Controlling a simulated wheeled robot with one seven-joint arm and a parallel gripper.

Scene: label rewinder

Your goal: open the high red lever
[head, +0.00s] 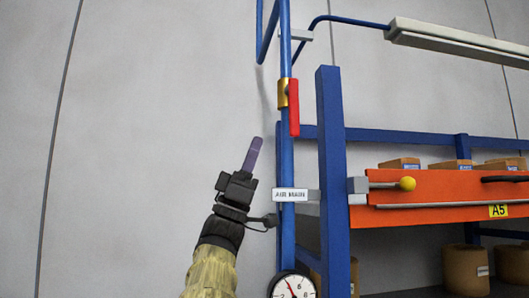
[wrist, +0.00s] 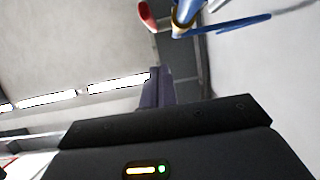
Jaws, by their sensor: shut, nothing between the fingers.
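The red lever (head: 294,107) is on a brass valve body (head: 283,94) on the vertical blue pipe (head: 286,150), high in the head view. The lever hangs straight down along the pipe. In the wrist view, the red lever (wrist: 147,16) shows at the top, near the blue pipe (wrist: 188,12). My gripper (head: 256,143) is shut and empty, with its purple fingers pointing up. In the head view it is left of the pipe and below the lever, apart from both. The closed fingers also show in the wrist view (wrist: 158,75).
An "AIR MAIN" label (head: 290,195) and a pressure gauge (head: 293,288) are on the pipe below. A blue post (head: 332,180) stands right of it. An orange beam (head: 440,200) with a yellow-knobbed rod (head: 407,184) is farther right. The wall left of the pipe is clear.

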